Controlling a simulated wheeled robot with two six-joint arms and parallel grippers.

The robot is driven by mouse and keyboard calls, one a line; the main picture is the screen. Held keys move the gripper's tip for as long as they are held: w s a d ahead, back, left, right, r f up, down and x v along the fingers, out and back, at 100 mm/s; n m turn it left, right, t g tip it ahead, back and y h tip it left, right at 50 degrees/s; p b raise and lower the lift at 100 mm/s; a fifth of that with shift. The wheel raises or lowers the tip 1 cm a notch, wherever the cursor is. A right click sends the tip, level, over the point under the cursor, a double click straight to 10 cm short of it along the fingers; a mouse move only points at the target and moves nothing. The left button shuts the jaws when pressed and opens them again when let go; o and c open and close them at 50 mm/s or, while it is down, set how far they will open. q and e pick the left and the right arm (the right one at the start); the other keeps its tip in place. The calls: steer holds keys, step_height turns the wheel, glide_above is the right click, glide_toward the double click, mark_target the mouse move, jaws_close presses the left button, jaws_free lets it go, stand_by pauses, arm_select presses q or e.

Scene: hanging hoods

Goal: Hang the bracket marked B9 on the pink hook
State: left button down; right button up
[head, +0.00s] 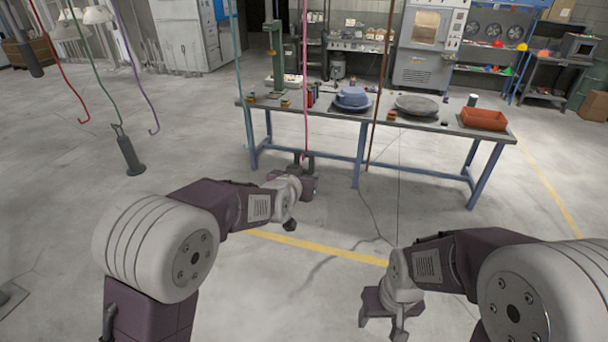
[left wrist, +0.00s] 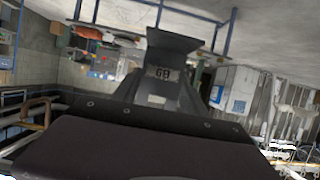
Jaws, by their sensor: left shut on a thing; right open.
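My left gripper (head: 303,177) is shut on a dark grey bracket (left wrist: 170,72). In the left wrist view the bracket has a flared end and a small label, upside down, which seems to read B9. In the head view only a small dark part of it shows beyond the gripper. The pink hook (head: 305,80) hangs as a long thin rod, and its lower end comes down at the left gripper. I cannot tell whether bracket and hook touch; the hook's tip is hidden or too small. My right gripper (head: 384,318) is open and empty at lower right.
Red (head: 66,85), green (head: 97,75), purple (head: 135,75), teal (head: 239,80) and brown (head: 383,75) hooks hang around. A dark piece (head: 131,156) hangs on the green one. A workbench (head: 380,118) with several items stands behind. The floor between is clear.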

arm_select(q)
steer(key=shift+r, duration=0.1)
steer(key=c, duration=0.5)
jaws_free()
steer(key=shift+s, duration=0.15)
